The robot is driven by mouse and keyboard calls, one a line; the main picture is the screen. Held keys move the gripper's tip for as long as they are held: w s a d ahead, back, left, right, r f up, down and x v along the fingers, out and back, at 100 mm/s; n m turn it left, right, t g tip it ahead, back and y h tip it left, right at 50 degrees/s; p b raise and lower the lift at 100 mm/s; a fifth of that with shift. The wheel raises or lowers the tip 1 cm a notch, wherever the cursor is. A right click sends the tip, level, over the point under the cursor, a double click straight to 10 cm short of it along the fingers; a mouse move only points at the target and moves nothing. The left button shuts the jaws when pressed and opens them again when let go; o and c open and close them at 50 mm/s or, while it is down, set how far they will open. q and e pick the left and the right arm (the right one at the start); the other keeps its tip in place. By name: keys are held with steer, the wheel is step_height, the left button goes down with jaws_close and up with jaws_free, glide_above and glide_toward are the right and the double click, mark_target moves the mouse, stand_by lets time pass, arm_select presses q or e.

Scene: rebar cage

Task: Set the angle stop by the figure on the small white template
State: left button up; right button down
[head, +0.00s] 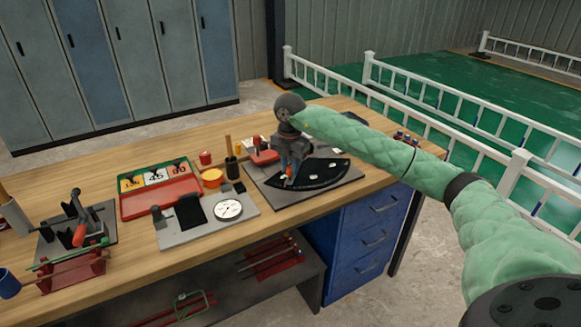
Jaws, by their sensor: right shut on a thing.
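The angle stop's base plate (340,182) lies on the bench's right part. It carries a dark sector (325,174) with small white marks. My right gripper (289,178) is over the sector's left part, pointing down, shut on the angle stop's orange handle (289,181). The gripper hides most of the handle and the stop's pivot. My left gripper is not in view.
A grey plate with a round white dial (228,209) lies left of the angle stop. An orange cup (211,178) and a dark holder (232,166) stand behind it. A bending tool (77,232) and red rack (70,271) are at far left. Wood is bare along the front edge.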

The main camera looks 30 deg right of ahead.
steer(key=c, duration=1.4)
jaws_free()
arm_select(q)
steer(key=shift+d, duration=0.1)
arm_select(e)
steer(key=shift+o, duration=0.7)
steer(key=shift+r, duration=0.1)
step_height(320, 180, up, 7)
steer(key=shift+f+b, duration=0.1)
steer(key=shift+b, duration=0.7)
steer(key=shift+r, duration=0.4)
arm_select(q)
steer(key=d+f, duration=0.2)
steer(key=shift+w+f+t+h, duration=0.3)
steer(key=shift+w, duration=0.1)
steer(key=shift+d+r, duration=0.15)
